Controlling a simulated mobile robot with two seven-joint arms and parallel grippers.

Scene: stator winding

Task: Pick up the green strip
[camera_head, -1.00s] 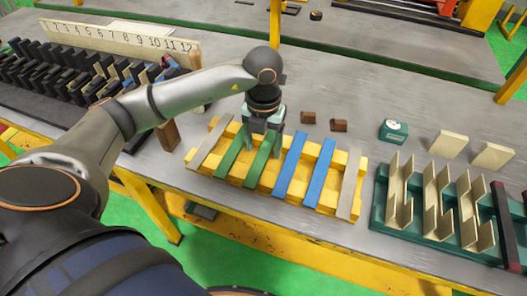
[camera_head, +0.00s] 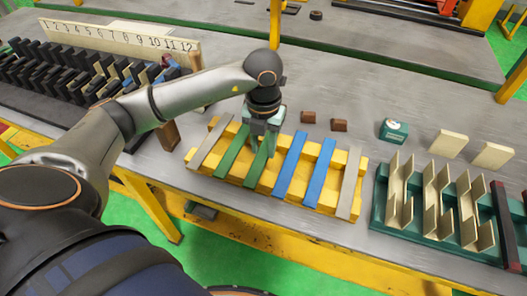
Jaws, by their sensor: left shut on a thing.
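Two green strips lie side by side across a yellow slotted rack on the table: a left green strip (camera_head: 234,153) and a right green strip (camera_head: 259,164). My left gripper (camera_head: 264,135) points down over the far end of the right green strip and is shut on it. The fingers hide that end of the strip. The strip still lies along the rack (camera_head: 272,181), and I cannot make out any gap beneath it. My right gripper is not in view.
The rack also bears two blue strips (camera_head: 291,166) and grey strips at both ends (camera_head: 349,190). Two small brown blocks (camera_head: 308,117) lie behind it. A green holder with upright tan pieces (camera_head: 402,200) stands at right, and a numbered rack (camera_head: 118,40) at far left.

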